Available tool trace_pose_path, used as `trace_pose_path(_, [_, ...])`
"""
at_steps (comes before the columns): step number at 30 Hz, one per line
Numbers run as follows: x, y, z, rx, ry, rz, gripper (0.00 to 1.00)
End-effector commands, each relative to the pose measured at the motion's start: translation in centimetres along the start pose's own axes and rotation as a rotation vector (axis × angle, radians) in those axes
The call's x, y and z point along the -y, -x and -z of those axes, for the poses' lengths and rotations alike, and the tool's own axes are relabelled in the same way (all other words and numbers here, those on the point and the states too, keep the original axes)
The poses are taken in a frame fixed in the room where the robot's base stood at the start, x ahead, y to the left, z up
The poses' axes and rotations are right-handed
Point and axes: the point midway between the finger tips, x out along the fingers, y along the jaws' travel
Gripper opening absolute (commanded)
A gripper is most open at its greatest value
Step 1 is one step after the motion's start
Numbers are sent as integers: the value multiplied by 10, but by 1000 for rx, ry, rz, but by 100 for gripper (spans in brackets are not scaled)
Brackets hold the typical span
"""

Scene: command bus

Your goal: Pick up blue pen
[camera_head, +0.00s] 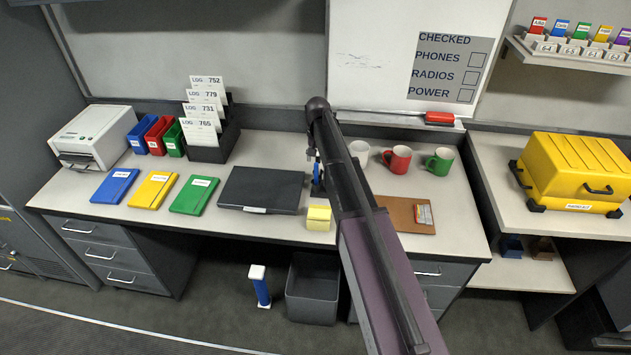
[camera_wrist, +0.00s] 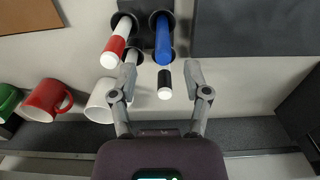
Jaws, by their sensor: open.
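The blue pen (camera_wrist: 163,40) stands in a dark holder (camera_wrist: 144,32) in the wrist view, its rounded end toward the camera. A red-and-white pen (camera_wrist: 116,42) is to its left. A white pen with a black band (camera_wrist: 165,82) is just below it, and another pale pen is partly hidden. My gripper (camera_wrist: 162,74) is open, one finger on each side of the black-banded pen in the picture, with the blue pen's end just above the fingertips. I cannot tell any contact. In the head view a small blue piece (camera_head: 316,172) shows beside my arm, which hides most of the holder.
White (camera_head: 360,152), red (camera_head: 397,159) and green (camera_head: 440,160) mugs stand right of my arm. A black laptop-like case (camera_head: 262,188) and yellow notes (camera_head: 318,217) lie left of it. A brown clipboard (camera_head: 400,213) lies to the right. The wall (camera_head: 200,40) rises close behind.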

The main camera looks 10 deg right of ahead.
Motion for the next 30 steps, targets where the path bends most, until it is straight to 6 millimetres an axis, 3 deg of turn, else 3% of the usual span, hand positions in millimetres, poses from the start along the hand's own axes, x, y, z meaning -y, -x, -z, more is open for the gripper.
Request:
trace_pose_path(17, [1, -5, 0, 0, 1, 0, 62])
trace_pose_path(30, [5, -37, -2, 0, 2, 0, 62])
